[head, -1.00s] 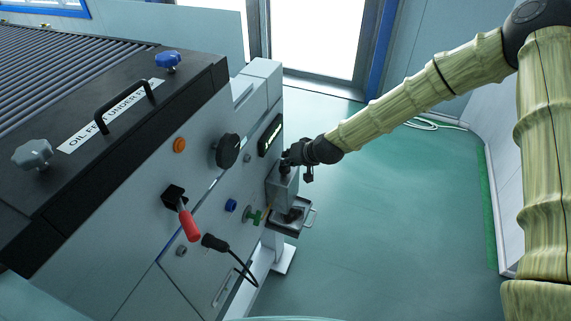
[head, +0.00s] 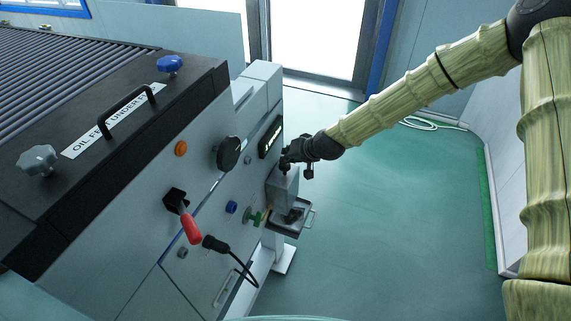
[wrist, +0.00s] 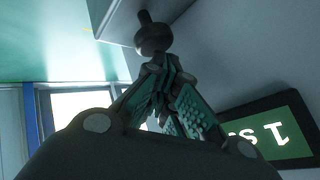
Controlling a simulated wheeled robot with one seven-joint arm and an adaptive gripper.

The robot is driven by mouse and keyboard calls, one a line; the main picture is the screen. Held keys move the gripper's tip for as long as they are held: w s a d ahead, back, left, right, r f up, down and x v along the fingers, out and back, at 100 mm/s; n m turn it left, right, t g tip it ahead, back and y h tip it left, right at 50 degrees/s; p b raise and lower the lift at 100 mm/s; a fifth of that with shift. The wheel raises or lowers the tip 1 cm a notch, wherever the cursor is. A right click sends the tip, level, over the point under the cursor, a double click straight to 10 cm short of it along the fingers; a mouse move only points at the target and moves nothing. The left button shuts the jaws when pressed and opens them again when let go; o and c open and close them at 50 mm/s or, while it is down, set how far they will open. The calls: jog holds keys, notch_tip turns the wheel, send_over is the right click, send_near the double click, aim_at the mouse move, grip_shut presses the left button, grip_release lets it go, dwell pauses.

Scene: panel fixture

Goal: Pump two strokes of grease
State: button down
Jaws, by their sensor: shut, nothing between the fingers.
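The grease pump is a grey box (head: 283,188) on the right end of the machine, with a dark plunger on top. In the wrist view the plunger's round black knob (wrist: 153,40) sits on a thin stem, close to the grey housing (wrist: 195,12). My gripper (head: 287,160) is just above the box in the head view. In the wrist view my gripper (wrist: 158,68) has its fingers drawn together, tips at the knob. They appear to touch it, not go around it. The panel display (head: 271,137) is lit; in the wrist view the display (wrist: 262,135) shows partial inverted text with a "1".
A tray with a handle (head: 300,219) sticks out below the pump. The panel carries a red-handled lever (head: 190,228), a black knob (head: 229,153), a blue knob (head: 231,207) and a cable plug (head: 214,243).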

aim_at(271, 137)
jog(key=shift+r, duration=0.45)
jog(key=shift+r+p, duration=1.4)
jog(key=shift+r, duration=1.15)
